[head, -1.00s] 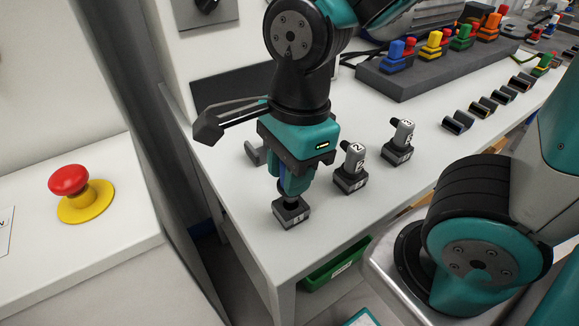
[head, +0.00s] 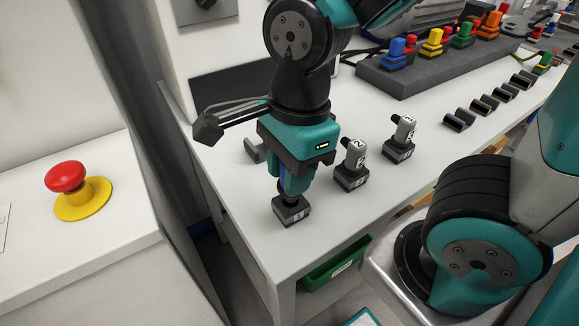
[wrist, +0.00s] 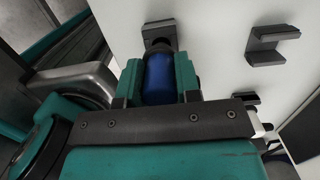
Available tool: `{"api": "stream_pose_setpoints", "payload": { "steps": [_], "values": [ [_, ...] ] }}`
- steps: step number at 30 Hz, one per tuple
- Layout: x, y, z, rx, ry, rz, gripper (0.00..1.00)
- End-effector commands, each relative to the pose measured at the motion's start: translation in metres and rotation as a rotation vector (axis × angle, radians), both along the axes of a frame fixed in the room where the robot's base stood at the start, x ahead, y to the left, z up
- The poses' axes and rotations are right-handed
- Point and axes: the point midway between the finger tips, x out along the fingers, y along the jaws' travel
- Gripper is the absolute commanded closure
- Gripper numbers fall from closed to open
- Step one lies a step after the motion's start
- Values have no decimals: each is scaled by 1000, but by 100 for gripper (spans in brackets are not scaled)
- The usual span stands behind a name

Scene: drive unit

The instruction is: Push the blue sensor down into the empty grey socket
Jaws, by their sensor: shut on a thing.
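My gripper (head: 291,182) is shut on the blue sensor (wrist: 160,77), a dark blue cylinder between the teal fingers in the wrist view. In the head view only a thin blue strip shows between the fingers. The sensor points down at the dark grey socket (head: 291,211) near the front left corner of the white table. A black lower part meets the socket's top; how deep it sits I cannot tell. The socket also shows in the wrist view (wrist: 158,28).
Two grey sensors, one (head: 352,165) and another (head: 401,139), stand upright in sockets to the right. A dark grey bracket (head: 256,149) is behind my gripper. Coloured connectors sit on a dark block (head: 400,78) at the back. A red emergency button (head: 66,177) is far left.

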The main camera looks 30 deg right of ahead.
Motion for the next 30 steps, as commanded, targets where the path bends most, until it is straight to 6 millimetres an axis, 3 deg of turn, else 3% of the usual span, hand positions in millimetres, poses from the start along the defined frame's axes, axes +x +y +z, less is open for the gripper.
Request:
{"api": "stream_pose_setpoints", "payload": {
  "steps": [18, 30],
  "values": [
    [0, 0, -27, 1, -1, -2, 100],
    [0, 0, -30, 1, 0, -2, 100]
  ]
}}
